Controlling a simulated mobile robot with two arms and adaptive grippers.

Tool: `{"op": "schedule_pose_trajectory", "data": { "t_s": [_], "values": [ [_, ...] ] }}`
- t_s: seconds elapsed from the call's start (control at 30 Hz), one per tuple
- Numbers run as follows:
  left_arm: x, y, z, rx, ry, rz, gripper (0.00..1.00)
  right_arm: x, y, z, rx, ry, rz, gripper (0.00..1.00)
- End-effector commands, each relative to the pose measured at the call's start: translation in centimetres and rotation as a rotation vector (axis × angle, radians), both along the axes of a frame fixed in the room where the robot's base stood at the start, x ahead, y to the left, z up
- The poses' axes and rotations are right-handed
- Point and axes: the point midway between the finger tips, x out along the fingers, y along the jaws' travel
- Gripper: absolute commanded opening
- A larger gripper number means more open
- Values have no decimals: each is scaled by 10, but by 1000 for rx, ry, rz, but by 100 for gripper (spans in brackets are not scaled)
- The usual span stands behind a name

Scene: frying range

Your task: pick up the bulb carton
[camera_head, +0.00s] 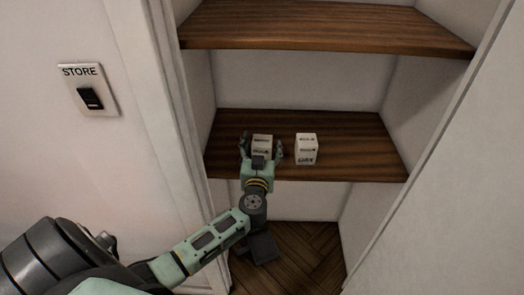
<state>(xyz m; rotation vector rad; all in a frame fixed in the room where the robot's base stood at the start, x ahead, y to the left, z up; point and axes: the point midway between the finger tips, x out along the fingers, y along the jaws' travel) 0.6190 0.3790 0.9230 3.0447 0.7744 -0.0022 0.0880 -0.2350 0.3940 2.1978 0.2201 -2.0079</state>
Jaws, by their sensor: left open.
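Two small white cartons with dark print stand on the middle wooden shelf (358,150). The print is too small to read, so I cannot tell which is the bulb carton. My left gripper (262,150) is open, with its fingers on either side of the left carton (262,141). The lower part of that carton is hidden by the gripper, and I cannot tell whether the fingers touch it. The right carton (306,149) stands a short gap to the right of the gripper. My right gripper is out of view.
An upper wooden shelf (330,30) hangs above the cartons. White closet walls and a door frame (168,110) border the shelves on both sides. A wall switch marked STORE (88,90) is at the left. The shelf's right part is clear.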

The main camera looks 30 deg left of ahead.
Motion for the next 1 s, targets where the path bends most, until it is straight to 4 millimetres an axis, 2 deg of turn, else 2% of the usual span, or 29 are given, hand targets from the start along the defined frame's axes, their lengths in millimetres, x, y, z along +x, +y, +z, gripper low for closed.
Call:
{"op": "schedule_pose_trajectory", "data": {
  "t_s": [0.2, 0.73, 1.0],
  "values": [
    [0, 0, 0, 0, 0, 0, 69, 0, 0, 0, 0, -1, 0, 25],
    [0, 0, 0, 0, 0, 0, 22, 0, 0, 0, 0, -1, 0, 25],
    [0, 0, 2, 0, -1, 0, 22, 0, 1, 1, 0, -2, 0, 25]
  ]
}}
